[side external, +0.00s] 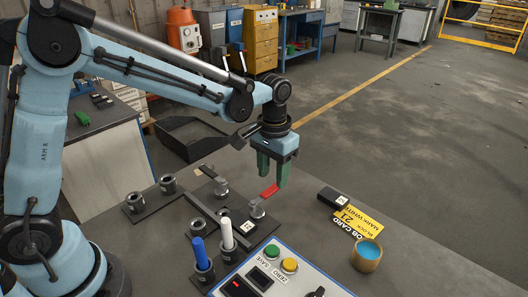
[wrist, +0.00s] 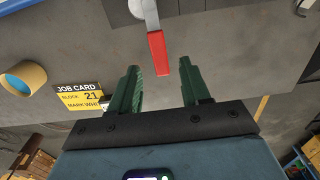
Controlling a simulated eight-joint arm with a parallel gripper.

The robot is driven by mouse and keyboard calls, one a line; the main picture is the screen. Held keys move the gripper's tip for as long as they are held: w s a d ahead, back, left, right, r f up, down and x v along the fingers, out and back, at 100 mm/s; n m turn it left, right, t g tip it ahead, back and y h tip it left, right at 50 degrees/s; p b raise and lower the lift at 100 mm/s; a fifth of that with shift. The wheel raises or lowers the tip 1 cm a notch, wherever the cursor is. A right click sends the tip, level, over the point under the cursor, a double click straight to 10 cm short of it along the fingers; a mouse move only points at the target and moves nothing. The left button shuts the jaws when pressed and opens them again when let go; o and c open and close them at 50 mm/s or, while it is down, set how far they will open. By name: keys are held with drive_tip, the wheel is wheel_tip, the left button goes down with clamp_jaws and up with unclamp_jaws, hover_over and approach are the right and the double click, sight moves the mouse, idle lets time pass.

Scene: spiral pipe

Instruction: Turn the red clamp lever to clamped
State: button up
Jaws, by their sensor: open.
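The red clamp lever (side external: 269,192) sticks out from a grey metal pivot (side external: 256,210) on the dark fixture. In the side external view it points up and to the right. My gripper (side external: 271,184) points down with its green fingers close to the lever's red end. In the wrist view the red lever (wrist: 158,54) lies ahead of the fingertips, in line with the gap between them. Whether a finger touches the lever, I cannot tell.
A white marker (side external: 226,232) and a blue marker (side external: 200,252) stand in holders left of the lever. A control box (side external: 290,280) with buttons is in front. A black block (side external: 330,197), yellow job card (side external: 356,222) and blue-filled cup (side external: 367,256) lie right. Bench between is clear.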

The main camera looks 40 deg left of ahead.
sight(272, 188)
drive_tip(key=shift+f, duration=1.5)
clamp_jaws()
